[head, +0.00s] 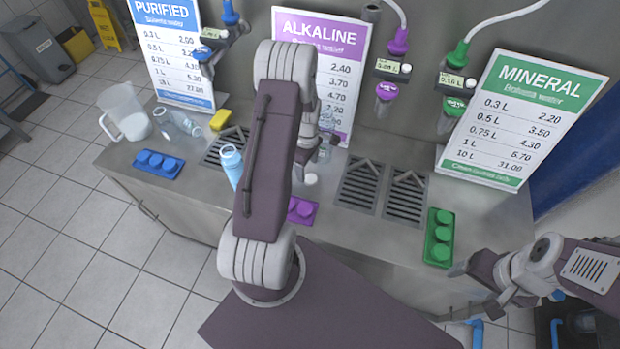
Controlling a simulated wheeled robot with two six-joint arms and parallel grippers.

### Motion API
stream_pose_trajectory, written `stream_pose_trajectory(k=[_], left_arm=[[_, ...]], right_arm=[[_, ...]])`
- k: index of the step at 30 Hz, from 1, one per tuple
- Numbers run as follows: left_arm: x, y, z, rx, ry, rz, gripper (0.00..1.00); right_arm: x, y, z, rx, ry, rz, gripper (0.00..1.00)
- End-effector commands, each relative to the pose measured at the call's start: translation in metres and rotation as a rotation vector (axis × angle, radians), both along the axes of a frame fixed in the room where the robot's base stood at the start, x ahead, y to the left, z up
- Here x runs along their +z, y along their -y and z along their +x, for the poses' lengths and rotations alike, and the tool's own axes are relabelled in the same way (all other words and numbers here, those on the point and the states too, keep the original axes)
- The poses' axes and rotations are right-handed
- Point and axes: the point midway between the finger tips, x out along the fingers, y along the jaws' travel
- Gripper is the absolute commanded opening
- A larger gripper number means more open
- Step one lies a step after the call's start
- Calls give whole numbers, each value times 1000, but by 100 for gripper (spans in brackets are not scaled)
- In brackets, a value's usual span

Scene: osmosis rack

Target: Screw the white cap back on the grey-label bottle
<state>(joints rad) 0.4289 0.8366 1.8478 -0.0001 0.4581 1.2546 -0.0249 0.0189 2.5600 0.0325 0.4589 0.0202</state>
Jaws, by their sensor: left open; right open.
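A small white round piece (311,180), likely the white cap, shows just right of my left arm, near the purple tray. A clear bottle (328,118) stands in front of the purple sign, partly hidden by my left wrist; I cannot make out a grey label on it. My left gripper (322,150) is open, low beside that bottle and above the white piece; its fingers are small and partly hidden, and I cannot tell whether it touches the bottle. My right gripper (462,270) is open and empty at the right, past the counter's front edge.
A purple cap tray (302,209), a blue one (157,164) and a green one (438,237) lie along the counter (360,238). A light-blue bottle (230,164), a jug (124,112), clear bottles (177,121) and a yellow block (220,119) stand left. Price signs (525,116) line the back.

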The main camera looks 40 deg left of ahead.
Motion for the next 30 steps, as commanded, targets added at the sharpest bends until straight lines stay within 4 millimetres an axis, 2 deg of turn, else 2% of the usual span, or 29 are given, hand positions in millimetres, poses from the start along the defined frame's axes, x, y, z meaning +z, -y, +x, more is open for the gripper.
stream_pose_trajectory(k=[8,13,18,29,30], left_arm=[[-2,1,0,-1,-1,0,66],[-27,5,0,0,-4,-1,66],[-49,5,1,0,-1,0,66],[-52,5,1,0,1,0,66],[-52,5,1,0,1,0,58]], right_arm=[[1,0,0,0,0,0,77],[11,0,0,0,0,0,77],[12,0,0,0,0,0,77],[12,0,0,0,0,0,77],[12,0,0,0,0,0,77]])
